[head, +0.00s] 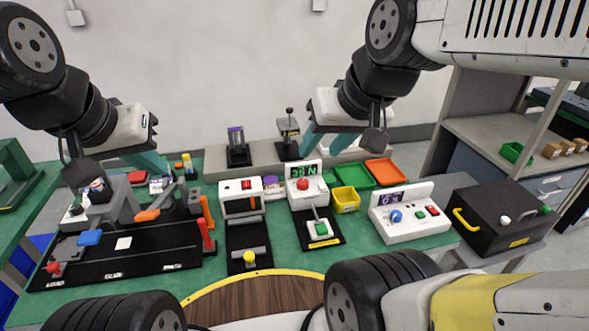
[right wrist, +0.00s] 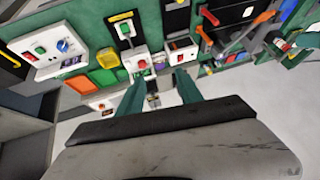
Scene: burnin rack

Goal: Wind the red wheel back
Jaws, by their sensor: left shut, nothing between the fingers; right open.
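I cannot make out a clear red wheel. A small red round part (head: 138,177) sits at the back left of the bench, partly hidden by my left arm. A red knob (head: 54,268) stands at the front left of the black fixture (head: 130,264). My left gripper (head: 158,168) is shut and empty above the back left of the bench, close to the red round part. My right gripper (head: 325,147) is open and empty, high over the back middle; its two teal fingers stand apart in the right wrist view (right wrist: 158,88).
A red-handled lever (head: 207,236) and an orange lever stand by the fixture. A white box with a red button (head: 302,184), a yellow bin (head: 346,199), green and orange trays, a white control panel (head: 410,226) and a black case (head: 500,228) fill the middle and right.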

